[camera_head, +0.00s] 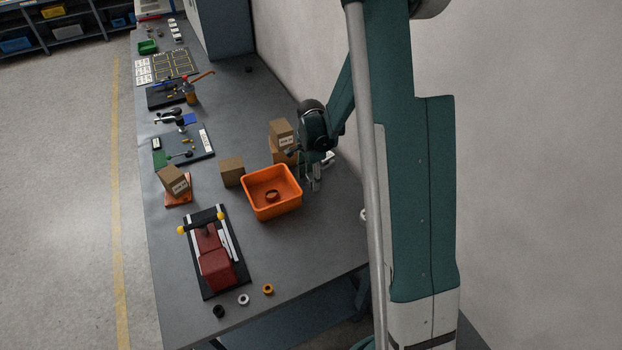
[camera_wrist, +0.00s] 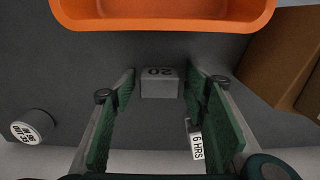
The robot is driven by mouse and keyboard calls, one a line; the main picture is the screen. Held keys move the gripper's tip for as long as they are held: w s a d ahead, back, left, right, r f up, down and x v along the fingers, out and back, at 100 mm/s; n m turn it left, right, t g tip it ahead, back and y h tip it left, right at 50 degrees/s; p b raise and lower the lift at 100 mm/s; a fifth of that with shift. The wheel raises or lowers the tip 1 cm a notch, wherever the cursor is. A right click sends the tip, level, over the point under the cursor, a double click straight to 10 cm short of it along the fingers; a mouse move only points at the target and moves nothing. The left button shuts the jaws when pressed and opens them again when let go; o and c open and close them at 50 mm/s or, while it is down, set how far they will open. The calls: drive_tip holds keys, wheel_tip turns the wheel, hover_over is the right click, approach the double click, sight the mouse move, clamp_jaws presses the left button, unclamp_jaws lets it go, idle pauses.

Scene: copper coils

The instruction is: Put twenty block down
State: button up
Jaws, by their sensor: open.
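The twenty block (camera_wrist: 159,84) is a small light grey block with a dark "20" on its upper face, which reads upside down in the wrist view. It appears to rest on the grey table, between the tips of my gripper (camera_wrist: 162,92). The two green-padded fingers are spread wide, with a visible gap on either side of the block. In the head view my gripper (camera_head: 314,180) points down beside the right side of the orange bin. I cannot make out the block clearly there.
The orange bin (camera_head: 272,208) holds a small brown ring; its rim (camera_wrist: 165,25) is just beyond the block. Cardboard boxes (camera_head: 283,142) stand close behind. A "6 HRS" block (camera_wrist: 196,143) and a labelled round piece (camera_wrist: 33,127) lie near my fingers. The wall is close on the right.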

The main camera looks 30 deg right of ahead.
sight(310, 178)
wheel_tip(310, 178, up, 12)
drive_tip(key=shift+p, duration=0.3)
idle(0.4)
idle(0.7)
drive_tip(key=s+a+r+n+t, duration=0.2)
drive_tip(key=s+a+r+n, duration=0.2)
drive_tip(key=s+r, duration=0.3)
drive_tip(key=s+a+r+n+t, duration=0.1)
drive_tip(key=s+a+r+n, duration=0.35)
drive_tip(key=r, duration=0.45)
drive_tip(key=s+a+r+n+t, duration=0.2)
drive_tip(key=s+a+n, duration=0.1)
drive_tip(key=s, duration=0.5)
drive_tip(key=s+a+r+n+t, duration=0.2)
drive_tip(key=s+n, duration=0.4)
drive_tip(key=s, duration=0.3)
drive_tip(key=shift+a+r, duration=0.3)
drive_tip(key=shift+a, duration=0.4)
drive_tip(key=shift+s+n, duration=0.1)
drive_tip(key=shift+n, duration=0.15)
